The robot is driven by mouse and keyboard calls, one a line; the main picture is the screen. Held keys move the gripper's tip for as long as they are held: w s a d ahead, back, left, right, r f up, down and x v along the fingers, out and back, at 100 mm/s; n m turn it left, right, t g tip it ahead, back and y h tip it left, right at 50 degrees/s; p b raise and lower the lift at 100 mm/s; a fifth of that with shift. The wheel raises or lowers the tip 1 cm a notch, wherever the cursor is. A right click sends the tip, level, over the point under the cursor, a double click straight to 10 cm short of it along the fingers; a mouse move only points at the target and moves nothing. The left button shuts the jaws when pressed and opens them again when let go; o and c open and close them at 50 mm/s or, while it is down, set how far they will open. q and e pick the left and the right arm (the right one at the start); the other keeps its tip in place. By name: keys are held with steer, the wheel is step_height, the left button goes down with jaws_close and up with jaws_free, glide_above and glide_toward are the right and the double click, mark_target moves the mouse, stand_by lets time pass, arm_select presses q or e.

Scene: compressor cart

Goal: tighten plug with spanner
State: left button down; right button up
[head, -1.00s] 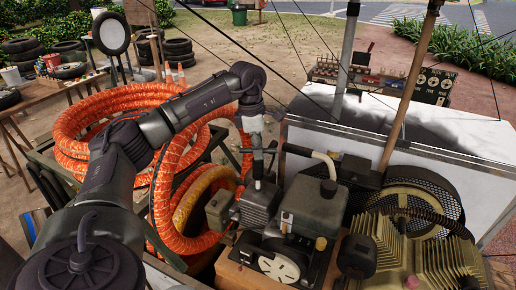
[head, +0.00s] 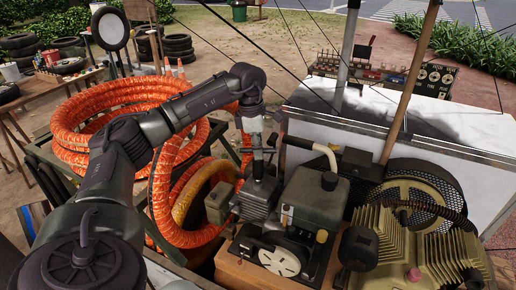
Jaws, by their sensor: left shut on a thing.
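My left gripper (head: 259,158) hangs pointing down at the end of my dark arm, just above the small grey finned block (head: 258,199) of the compressor. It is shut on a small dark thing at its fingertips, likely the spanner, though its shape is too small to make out. I cannot tell whether it touches the block. The plug cannot be picked out among the machine parts. My right gripper is not in view.
The engine's dark tank (head: 315,198) and a pale bent pipe (head: 327,154) stand close right of the gripper. A brass-coloured finned compressor head (head: 425,245) is farther right. Coiled orange hose (head: 85,140) lies left.

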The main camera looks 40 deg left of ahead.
arm_select(q)
steer(key=shift+f+b, duration=0.6)
steer(key=shift+f, duration=0.5)
steer(key=shift+r+m, duration=0.1)
steer(key=shift+m, duration=0.5)
steer(key=shift+m+p, duration=0.35)
steer(key=shift+m, duration=0.45)
steer(key=shift+m+g+p, duration=0.3)
steer(key=shift+m, duration=1.1)
